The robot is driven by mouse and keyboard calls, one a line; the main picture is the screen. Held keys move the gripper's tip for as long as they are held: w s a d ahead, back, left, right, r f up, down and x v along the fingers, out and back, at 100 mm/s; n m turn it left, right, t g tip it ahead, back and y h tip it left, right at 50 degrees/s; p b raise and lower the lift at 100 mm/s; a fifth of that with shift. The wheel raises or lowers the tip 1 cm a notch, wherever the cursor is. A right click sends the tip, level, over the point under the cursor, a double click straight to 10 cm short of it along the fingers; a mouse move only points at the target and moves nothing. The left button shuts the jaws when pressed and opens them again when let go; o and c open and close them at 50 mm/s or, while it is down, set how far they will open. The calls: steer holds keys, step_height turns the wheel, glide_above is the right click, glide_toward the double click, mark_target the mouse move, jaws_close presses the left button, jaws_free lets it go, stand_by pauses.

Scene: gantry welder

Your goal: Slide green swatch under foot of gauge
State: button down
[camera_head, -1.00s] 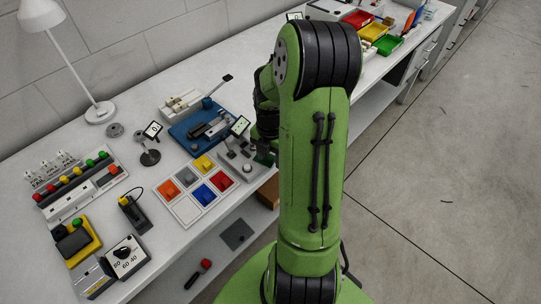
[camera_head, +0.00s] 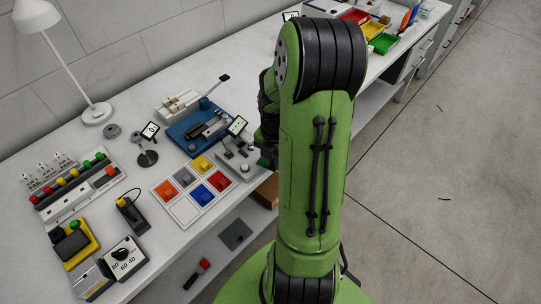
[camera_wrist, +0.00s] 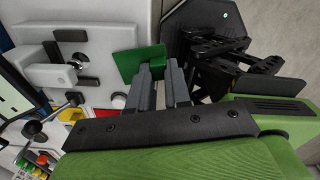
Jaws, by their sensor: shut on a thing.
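The green swatch (camera_wrist: 141,63) is a flat plate at the fingertips of my gripper (camera_wrist: 158,76) in the wrist view. My gripper is shut on it. The gauge (camera_wrist: 110,38) is a pale grey block to the left, with a round silver foot (camera_wrist: 84,64) on it. The swatch overlaps the gauge's right edge in the picture and lies to the right of the foot, apart from it. I cannot tell the height of the swatch above the base. In the head view the gauge (camera_head: 243,170) stands left of my arm, which hides most of my gripper.
A white tray (camera_head: 163,193) of coloured swatches lies just left of the gauge. A small tilted display (camera_head: 237,126) and a blue fixture (camera_head: 187,136) stand behind. A round-based stand (camera_head: 147,158) is farther left. The bench's front edge is close to the gauge.

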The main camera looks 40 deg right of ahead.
steer(key=shift+s, duration=0.25)
steer(key=shift+r+p, duration=2.85)
steer(key=shift+r, duration=0.5)
steer(key=shift+p, duration=0.35)
